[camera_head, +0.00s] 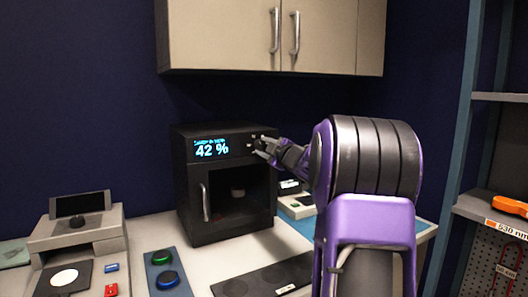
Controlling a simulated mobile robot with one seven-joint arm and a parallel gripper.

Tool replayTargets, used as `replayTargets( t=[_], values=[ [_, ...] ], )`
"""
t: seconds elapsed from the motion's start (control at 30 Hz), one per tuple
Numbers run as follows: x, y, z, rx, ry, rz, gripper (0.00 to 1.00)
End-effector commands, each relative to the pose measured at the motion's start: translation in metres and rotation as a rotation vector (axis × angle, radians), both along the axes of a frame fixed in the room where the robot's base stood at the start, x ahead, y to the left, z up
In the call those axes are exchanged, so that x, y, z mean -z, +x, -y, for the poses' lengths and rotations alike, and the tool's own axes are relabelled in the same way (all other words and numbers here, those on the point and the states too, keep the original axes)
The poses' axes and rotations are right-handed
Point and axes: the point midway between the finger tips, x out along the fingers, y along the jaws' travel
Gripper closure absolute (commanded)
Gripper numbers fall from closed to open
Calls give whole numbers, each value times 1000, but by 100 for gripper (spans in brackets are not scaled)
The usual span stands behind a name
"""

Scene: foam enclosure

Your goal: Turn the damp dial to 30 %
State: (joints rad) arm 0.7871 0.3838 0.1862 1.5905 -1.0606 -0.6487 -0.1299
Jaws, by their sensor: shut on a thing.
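The black cabinet (190,150) stands on the white bench, and its lit display (211,148) reads 42 %. My gripper (258,144) is at the upper right of the cabinet front, just right of the display. It is shut on the damp dial (251,142), which is mostly hidden by the fingers. My purple and grey arm reaches in from the right. The cabinet's handled front (205,203) shows a small pale round object inside.
Beige cupboards (225,35) hang above. A device with a dark screen (80,204) stands at the left, near a green button (162,257) and a blue button (167,279). A dark flat panel (265,279) lies in front of the cabinet. Shelving (495,205) is at the right.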

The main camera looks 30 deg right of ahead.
Motion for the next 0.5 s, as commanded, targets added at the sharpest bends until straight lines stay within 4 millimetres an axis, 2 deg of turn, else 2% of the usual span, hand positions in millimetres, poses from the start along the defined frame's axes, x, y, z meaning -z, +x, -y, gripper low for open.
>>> replayTargets(
  t=[0.5],
  values=[
    [0,0,0,1,-42,-3,100]
  ],
)
